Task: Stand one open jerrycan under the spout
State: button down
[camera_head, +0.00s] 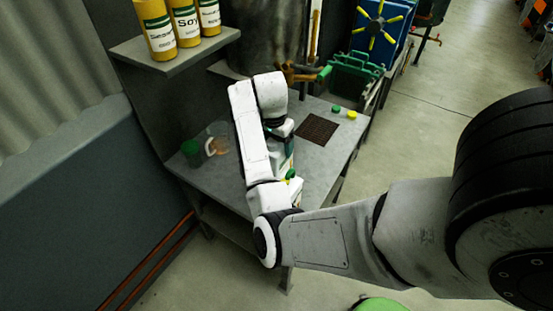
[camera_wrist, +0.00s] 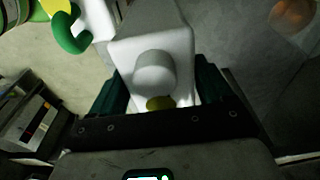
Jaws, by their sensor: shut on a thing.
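My gripper (camera_wrist: 158,92) is shut on a white jerrycan (camera_wrist: 180,45), with one dark green finger on each side of it. Its pale round neck (camera_wrist: 155,72) faces the wrist camera, and no green or yellow screw cap shows on it. A small olive-yellow round patch shows just below the neck; I cannot tell what it is. In the head view my arm hides most of the jerrycan and the gripper at the bench. Another white container with a green part (camera_wrist: 68,30) stands close by at left in the wrist view. A dark square mat (camera_head: 317,129) lies on the bench. I cannot make out the spout clearly.
The grey bench (camera_head: 325,165) carries a loose green cap (camera_head: 336,109), a yellow cap (camera_head: 352,114), a clear vessel (camera_head: 218,135) and a dark green tub (camera_head: 191,148). A green crate (camera_head: 352,80) stands behind. Yellow bottles (camera_head: 186,22) stand on the shelf (camera_head: 170,60) above.

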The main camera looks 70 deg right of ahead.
jog(key=shift+f, duration=3)
grip_release()
jog(key=shift+f, duration=0.15)
